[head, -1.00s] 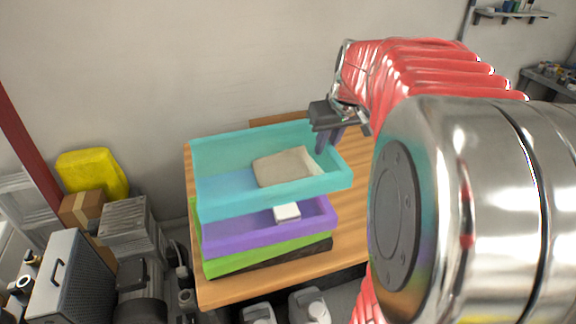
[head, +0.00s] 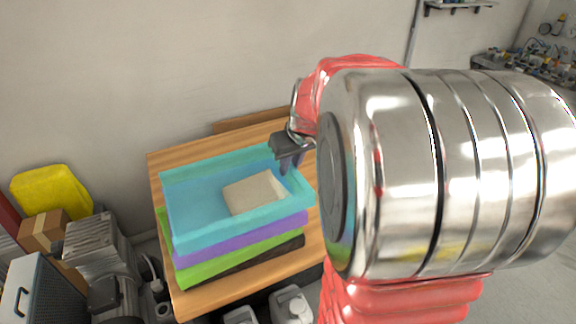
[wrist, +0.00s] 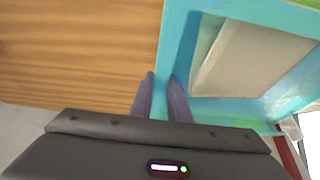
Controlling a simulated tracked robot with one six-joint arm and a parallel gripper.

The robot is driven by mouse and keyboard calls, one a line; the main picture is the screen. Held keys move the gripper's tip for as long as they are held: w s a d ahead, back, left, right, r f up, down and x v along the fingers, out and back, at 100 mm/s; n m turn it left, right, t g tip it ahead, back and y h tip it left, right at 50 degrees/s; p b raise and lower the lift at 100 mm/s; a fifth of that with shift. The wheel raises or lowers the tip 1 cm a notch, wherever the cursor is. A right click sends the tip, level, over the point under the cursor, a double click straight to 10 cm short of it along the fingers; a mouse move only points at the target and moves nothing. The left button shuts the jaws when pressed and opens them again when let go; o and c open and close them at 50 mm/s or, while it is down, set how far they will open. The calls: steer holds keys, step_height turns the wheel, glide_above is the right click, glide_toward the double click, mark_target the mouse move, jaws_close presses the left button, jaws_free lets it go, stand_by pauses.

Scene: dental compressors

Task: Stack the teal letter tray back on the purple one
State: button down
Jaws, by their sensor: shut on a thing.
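The teal letter tray (head: 180,240) is over the purple letter tray (head: 290,224) on the stack, with a beige, paper-like item (head: 250,191) inside it. The purple tray shows only as a band below the teal one; I cannot tell whether the two touch all round. My gripper (head: 287,163) is shut on the teal tray's right wall. In the wrist view my fingers (wrist: 160,95) straddle the teal wall (wrist: 172,50), with the beige item (wrist: 250,58) to the right.
A green tray (head: 195,272) and a dark one (head: 270,255) lie beneath the purple tray on the wooden table (head: 165,170). Compressor-like equipment and boxes (head: 90,245) stand left of the table. White jugs (head: 290,303) stand at its front.

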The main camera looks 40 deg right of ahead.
steer(key=shift+f, duration=0.6)
stand_by(0.3)
steer(key=c, duration=1.7)
jaws_free()
steer(key=shift+r, duration=0.1)
steer(key=shift+r, duration=0.6)
steer(key=v, duration=1.1)
steer(key=shift+s+r, duration=0.2)
steer(key=shift+r, duration=0.15)
